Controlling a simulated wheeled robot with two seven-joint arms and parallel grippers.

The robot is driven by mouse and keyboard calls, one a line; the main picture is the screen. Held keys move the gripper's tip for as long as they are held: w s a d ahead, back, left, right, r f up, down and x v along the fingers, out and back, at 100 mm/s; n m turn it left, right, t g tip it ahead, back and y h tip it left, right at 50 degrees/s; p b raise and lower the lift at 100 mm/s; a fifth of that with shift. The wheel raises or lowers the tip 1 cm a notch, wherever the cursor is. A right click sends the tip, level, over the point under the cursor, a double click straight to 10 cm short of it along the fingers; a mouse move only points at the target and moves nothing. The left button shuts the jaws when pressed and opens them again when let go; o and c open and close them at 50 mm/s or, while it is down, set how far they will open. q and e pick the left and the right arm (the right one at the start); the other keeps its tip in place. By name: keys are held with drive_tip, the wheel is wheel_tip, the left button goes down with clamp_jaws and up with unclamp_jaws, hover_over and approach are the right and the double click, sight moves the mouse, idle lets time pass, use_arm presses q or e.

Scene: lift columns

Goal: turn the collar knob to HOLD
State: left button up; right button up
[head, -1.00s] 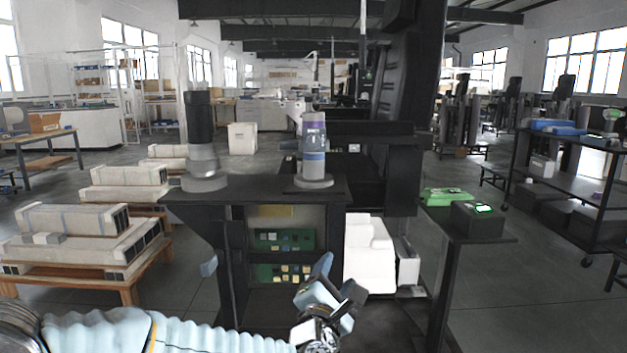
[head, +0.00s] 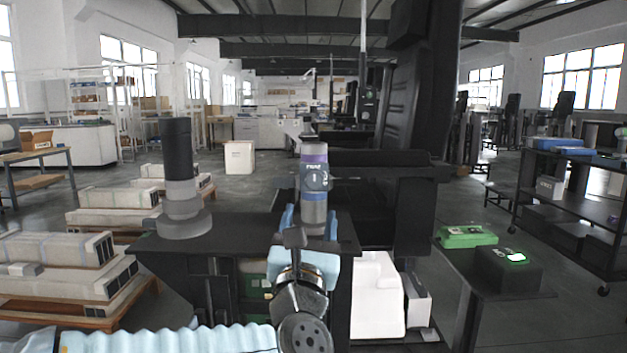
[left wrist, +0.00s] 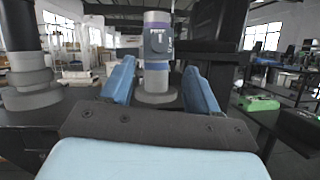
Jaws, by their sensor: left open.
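The column with the collar knob (head: 315,179) stands upright on the black bench top. It is grey with a purple band, and the dark round knob faces me with small white lettering, of which only the upper word, perhaps PRIME, is partly legible. It also shows in the left wrist view, with its knob (left wrist: 158,41) beyond the fingers. My left gripper (head: 304,222) is open in front of the column's lower part. In the left wrist view its two blue fingers (left wrist: 159,84) stand apart, with the column between them in the picture and nothing held. My right gripper is out of view.
A second grey column with a black top (head: 180,180) stands on the bench (head: 240,232) to the left. A tall black frame rises behind on the right. A green box (head: 466,237) and a dark box with a lit display (head: 508,268) lie on a side table at right.

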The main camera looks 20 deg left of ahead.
sight(314, 183)
use_arm(q)
drive_tip(key=p+x, duration=0.3)
drive_tip(key=x, duration=0.6)
drive_tip(key=shift+w+r, duration=0.15)
drive_tip(key=shift+w, duration=0.2)
